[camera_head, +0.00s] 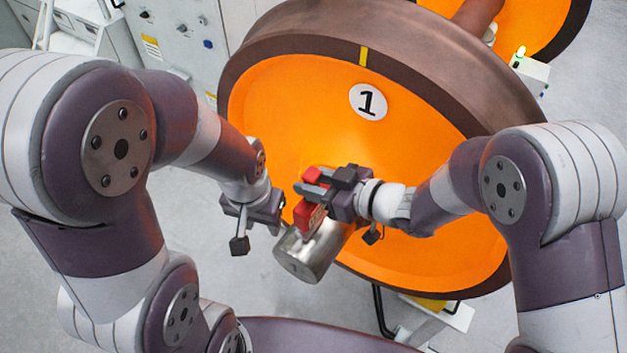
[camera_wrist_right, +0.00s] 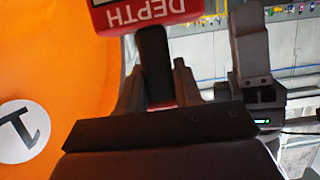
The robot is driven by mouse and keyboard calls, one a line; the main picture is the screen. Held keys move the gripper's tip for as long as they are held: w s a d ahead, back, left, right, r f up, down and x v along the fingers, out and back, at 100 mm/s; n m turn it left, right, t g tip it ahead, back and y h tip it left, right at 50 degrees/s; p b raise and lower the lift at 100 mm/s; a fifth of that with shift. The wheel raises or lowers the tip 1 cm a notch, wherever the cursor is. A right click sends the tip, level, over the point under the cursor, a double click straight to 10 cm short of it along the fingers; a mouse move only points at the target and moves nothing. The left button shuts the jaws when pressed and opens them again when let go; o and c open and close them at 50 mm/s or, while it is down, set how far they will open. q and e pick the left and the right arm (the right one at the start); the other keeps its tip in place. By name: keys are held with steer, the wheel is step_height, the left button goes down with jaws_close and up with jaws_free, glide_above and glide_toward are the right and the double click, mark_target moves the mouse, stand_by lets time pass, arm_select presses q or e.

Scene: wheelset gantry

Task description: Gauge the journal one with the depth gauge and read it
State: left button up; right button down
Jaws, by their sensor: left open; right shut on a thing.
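The wheel marked 1 (camera_head: 330,120) has an orange face. The journal (camera_head: 308,255), a silver metal cylinder, sticks out from its lower part toward me. My right gripper (camera_head: 313,192) is shut on the red depth gauge (camera_head: 307,216), which lies over the journal's upper side; I cannot tell whether they touch. In the right wrist view the gauge (camera_wrist_right: 150,12) shows the word DEPTH upside down; its reading is not visible. My left gripper (camera_head: 272,212) is open and empty, just left of the gauge and journal. It also appears in the right wrist view (camera_wrist_right: 250,55).
A second orange wheel (camera_head: 545,25) stands behind at the upper right. A small white box with a lit green lamp (camera_head: 521,50) is beside it. Grey cabinets (camera_head: 175,40) stand at the back left. Grey floor (camera_head: 200,265) is clear left of the journal.

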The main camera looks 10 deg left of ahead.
steer(key=shift+r+p, duration=2.55)
steer(key=shift+r, duration=0.6)
steer(key=shift+f, duration=0.1)
